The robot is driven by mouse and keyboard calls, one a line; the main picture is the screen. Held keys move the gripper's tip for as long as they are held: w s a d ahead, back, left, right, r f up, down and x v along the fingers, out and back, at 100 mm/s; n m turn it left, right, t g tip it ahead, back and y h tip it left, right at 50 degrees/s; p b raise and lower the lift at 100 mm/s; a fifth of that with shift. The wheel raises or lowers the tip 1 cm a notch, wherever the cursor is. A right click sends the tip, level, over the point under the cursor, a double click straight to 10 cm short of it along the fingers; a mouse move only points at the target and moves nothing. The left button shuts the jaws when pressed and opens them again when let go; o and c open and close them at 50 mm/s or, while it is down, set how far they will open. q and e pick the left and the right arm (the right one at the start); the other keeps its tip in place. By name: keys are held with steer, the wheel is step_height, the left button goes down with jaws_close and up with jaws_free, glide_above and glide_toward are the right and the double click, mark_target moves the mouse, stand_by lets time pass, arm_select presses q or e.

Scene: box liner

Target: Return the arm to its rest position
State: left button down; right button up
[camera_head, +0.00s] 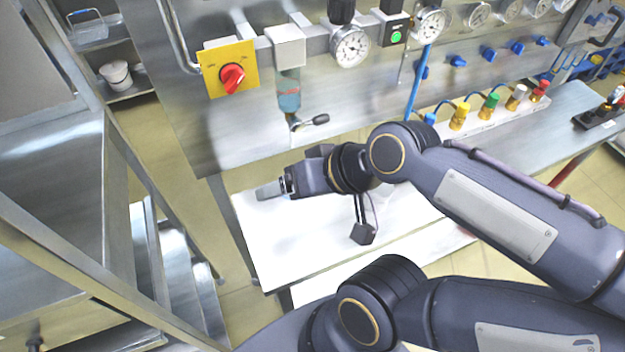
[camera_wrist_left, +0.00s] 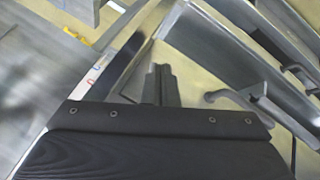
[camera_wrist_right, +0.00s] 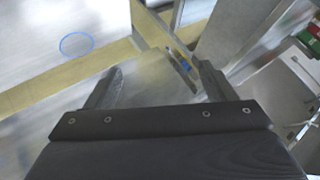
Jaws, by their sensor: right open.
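My right gripper (camera_head: 270,191) is at the end of the arm that comes in from the right in the head view. It is over the left end of the white table top (camera_head: 262,245). In the right wrist view its two fingers (camera_wrist_right: 158,82) stand wide apart. A pale blurred surface shows between and beyond them; nothing is clearly gripped. My left gripper (camera_wrist_left: 161,82) does not show in the head view. In the left wrist view its fingers are close together, with no object visible between them.
A wall panel with a red knob on a yellow plate (camera_head: 227,68), gauges (camera_head: 350,46) and a small valve (camera_head: 308,122) stands behind the right gripper. Coloured fittings (camera_head: 489,104) line the ledge at right. Metal shelving (camera_head: 75,190) fills the left side.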

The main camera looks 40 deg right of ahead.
steer(key=s+d+f+n+g+b, duration=0.1)
steer(key=s+f+g+b, duration=0.1)
steer(key=f, duration=0.5)
steer(key=shift+s+h+b, duration=0.4)
steer(key=shift+s+b, duration=0.1)
steer(key=shift+s, duration=0.35)
steer(key=shift+f, duration=0.1)
